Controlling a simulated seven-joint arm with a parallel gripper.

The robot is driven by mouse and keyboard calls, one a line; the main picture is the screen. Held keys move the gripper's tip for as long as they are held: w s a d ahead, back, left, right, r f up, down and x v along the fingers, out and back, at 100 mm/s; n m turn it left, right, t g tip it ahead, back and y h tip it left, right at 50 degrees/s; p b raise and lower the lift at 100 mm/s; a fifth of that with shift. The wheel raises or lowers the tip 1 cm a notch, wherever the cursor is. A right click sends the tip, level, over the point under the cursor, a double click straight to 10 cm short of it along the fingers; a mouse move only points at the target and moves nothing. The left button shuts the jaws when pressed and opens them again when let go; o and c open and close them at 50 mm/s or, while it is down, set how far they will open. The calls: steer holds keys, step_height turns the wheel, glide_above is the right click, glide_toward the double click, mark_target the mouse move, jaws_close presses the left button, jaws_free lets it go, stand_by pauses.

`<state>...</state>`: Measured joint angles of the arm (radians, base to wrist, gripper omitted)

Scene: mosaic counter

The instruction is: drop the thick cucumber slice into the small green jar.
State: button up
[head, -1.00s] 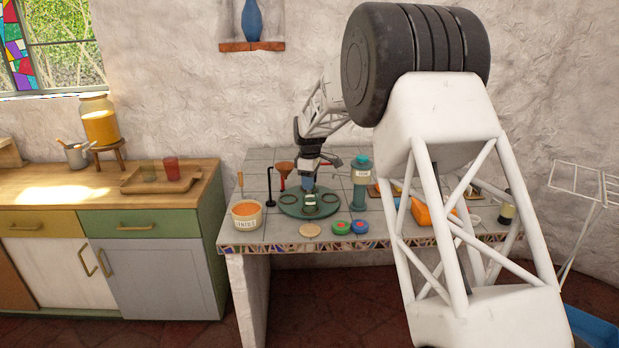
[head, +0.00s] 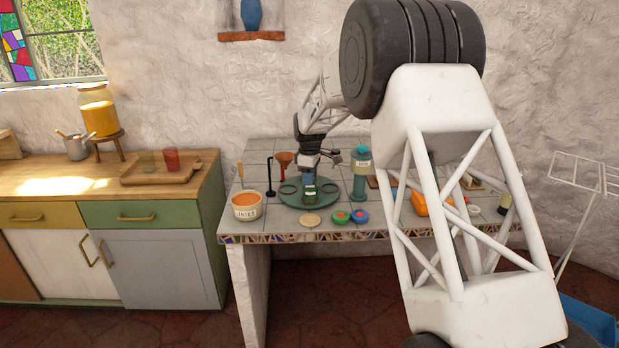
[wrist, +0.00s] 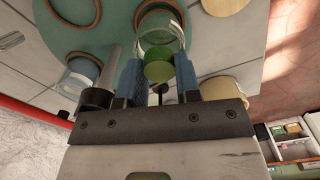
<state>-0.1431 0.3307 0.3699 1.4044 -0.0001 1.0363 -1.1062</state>
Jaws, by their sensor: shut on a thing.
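My gripper (wrist: 159,82) is shut on the cucumber slice (wrist: 158,70), a thick green disc between its two blue fingers in the wrist view. A small clear, greenish glass jar (wrist: 160,32) shows just beyond the slice, partly hidden by it. The slice overlaps the jar in this view; I cannot tell whether it is above or inside it. In the head view my gripper (head: 309,179) is over the round green tray (head: 290,202) on the tiled counter. The slice is too small to make out there.
An orange-filled bowl (head: 247,206) stands left of the tray, and a teal canister (head: 361,172) right. A red funnel (head: 285,163) stands behind. A wooden disc (head: 310,220), a green-topped piece (head: 340,216) and a blue-topped piece (head: 360,216) lie in front. Brown rings (wrist: 75,8) lie on the tray.

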steer(key=shift+f, duration=0.35)
stand_by(1.1)
steer(key=o, duration=1)
steer(key=shift+r, duration=0.25)
steer(key=shift+r, duration=3.25)
